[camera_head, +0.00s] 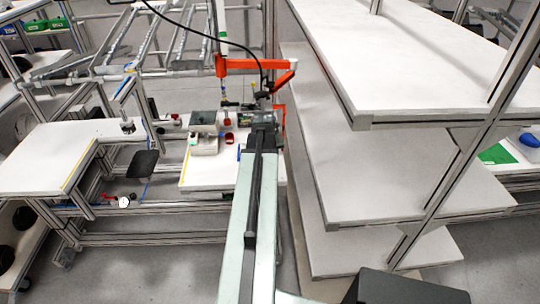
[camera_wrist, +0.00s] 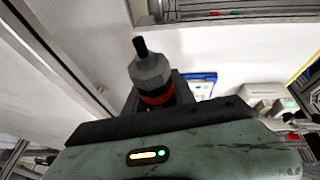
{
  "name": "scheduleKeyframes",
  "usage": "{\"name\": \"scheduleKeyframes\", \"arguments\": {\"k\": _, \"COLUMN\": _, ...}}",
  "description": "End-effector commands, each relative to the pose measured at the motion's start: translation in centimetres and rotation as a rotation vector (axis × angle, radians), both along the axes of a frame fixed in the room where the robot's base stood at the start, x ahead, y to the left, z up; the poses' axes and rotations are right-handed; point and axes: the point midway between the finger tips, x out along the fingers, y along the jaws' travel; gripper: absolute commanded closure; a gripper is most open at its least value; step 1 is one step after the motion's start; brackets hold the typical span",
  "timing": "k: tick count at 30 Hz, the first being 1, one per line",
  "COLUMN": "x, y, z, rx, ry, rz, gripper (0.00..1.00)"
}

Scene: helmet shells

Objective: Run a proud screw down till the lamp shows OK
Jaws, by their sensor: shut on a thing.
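My gripper (camera_wrist: 157,97) is shut on a driver-like tool (camera_wrist: 151,72) with a grey collar, an orange-red band and a black tip, which points up in the wrist view. In the head view my gripper (camera_head: 262,108) is over the far white bench, beneath an orange jointed arm (camera_head: 250,64) with a black cable. The tool is too small to make out there. I cannot pick out any screw. A small green light (camera_wrist: 292,104) shows at the right of the wrist view, but I cannot tell whether it is the lamp.
The white bench (camera_head: 205,178) carries a grey box (camera_head: 203,118) and small red parts (camera_head: 229,137). White shelving (camera_head: 365,170) stands close along the right of my arm. Another white table (camera_head: 45,160) is at the left. A blue-framed panel (camera_wrist: 203,84) shows in the wrist view.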

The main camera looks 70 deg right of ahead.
Motion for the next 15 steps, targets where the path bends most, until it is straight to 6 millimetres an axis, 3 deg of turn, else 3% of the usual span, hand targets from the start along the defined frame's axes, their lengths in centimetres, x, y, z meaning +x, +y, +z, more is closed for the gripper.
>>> {"name": "scheduleKeyframes", "arguments": {"k": 15, "x": 0.0, "y": 0.0, "z": -3.0, "rx": 0.0, "ry": 0.0, "rz": 0.0, "gripper": 1.0}}
